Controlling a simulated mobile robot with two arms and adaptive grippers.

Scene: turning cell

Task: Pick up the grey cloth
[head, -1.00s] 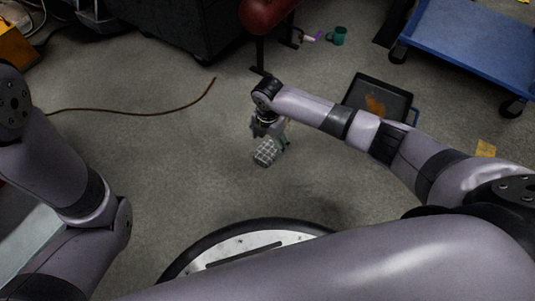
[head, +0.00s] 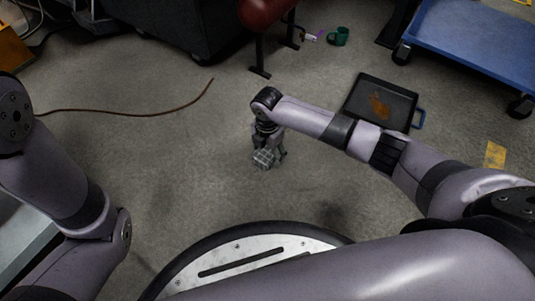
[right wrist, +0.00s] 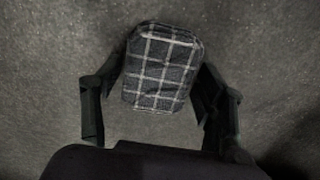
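The grey cloth (head: 264,159), dark with a pale grid, is a small folded pad on the floor. In the right wrist view the cloth (right wrist: 160,68) sits between the tips of my right gripper (right wrist: 160,85). That gripper is open, with one finger on each side of the cloth. The left finger comes close to its edge; I cannot tell whether either finger touches. In the head view my right gripper (head: 268,150) points down at the cloth and partly hides it. My left arm shows at the left, but its gripper is out of view.
A black tray (head: 354,107) with a brown stain lies right of the gripper, under my right forearm's far side. A blue cart (head: 480,45) stands top right. Floor around the cloth is clear.

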